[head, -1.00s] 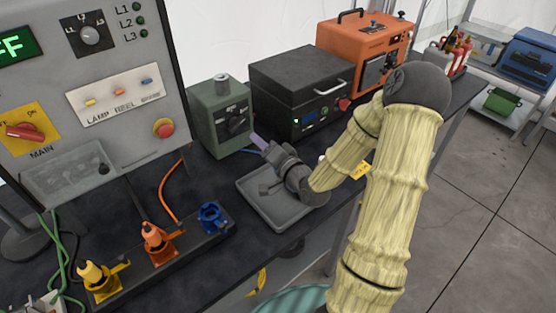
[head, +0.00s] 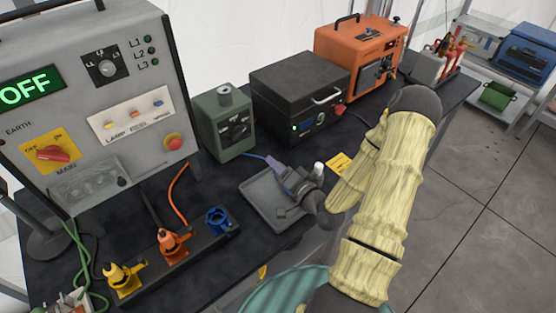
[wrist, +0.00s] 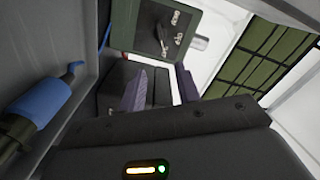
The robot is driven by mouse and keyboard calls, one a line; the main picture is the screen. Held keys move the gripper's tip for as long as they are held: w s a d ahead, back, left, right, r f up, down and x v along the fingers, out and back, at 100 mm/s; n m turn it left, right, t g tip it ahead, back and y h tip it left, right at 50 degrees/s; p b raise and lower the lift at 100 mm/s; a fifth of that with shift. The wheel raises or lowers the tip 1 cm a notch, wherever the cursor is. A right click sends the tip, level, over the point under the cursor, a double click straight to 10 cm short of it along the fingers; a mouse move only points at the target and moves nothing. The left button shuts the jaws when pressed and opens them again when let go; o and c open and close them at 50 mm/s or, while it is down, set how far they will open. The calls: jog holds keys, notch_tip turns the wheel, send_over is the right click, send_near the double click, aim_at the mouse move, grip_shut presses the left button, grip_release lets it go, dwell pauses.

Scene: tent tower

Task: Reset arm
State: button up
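My gripper (head: 273,164) is above the grey tray (head: 262,206) on the dark bench, its purple fingers pointing up and left towards the green box (head: 226,125). In the wrist view the two purple fingers of my gripper (wrist: 161,88) stand apart with a gap between them, and nothing is held there. The green box also shows beyond them in the wrist view (wrist: 150,28). My folded arm covers part of the bench's right side.
The large OFF panel (head: 80,110) stands at left. A socket strip (head: 195,249) with yellow, orange and blue connectors lies in front. A black box (head: 300,95) and an orange box (head: 350,55) stand behind. A blue part (wrist: 42,105) is close at left in the wrist view.

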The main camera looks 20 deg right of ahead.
jog(key=shift+s, duration=0.35)
dwell(0.3)
